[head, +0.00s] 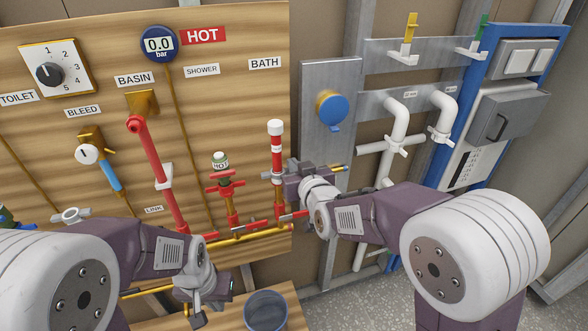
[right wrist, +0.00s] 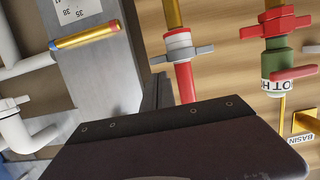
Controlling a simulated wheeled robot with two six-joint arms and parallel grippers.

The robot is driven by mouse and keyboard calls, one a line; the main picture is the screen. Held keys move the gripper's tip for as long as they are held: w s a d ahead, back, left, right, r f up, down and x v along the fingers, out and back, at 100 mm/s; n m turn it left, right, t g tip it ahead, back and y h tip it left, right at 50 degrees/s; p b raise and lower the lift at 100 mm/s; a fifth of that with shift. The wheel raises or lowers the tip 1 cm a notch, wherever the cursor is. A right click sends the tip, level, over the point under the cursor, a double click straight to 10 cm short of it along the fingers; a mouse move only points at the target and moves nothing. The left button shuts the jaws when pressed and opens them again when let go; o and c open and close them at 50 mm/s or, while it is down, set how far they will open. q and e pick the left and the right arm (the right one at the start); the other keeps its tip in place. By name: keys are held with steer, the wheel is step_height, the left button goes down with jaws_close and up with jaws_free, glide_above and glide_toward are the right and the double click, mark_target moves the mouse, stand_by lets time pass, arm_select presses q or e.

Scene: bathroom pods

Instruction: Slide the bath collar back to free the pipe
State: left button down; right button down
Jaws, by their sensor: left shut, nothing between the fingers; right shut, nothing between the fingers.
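Below the BATH label (head: 265,63), a red upright pipe (head: 277,160) with a white cap rises from the brass line. A grey-white collar with two grey lugs (right wrist: 180,50) sits around this pipe in the right wrist view, with brass on one side of it and red on the other. In the head view the collar is small and close to my right gripper (head: 291,175). My right gripper is shut and empty beside the pipe; contact with the collar cannot be told. My left gripper (head: 195,312) is shut and empty, low at the left, away from the bath pipe.
A red HOT valve (head: 225,185) stands left of the bath pipe. A yellow rod with coloured ends (head: 338,168) and white pipes (head: 395,130) are to the right. A dark round cup (head: 265,310) stands on the wooden ledge below.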

steer(key=shift+a+f, duration=0.1)
steer(key=shift+f, duration=0.3)
step_height(320, 180, down, 2)
steer(key=shift+s+f+b, duration=0.1)
steer(key=shift+s+b, duration=0.05)
steer(key=shift+b, duration=1.05)
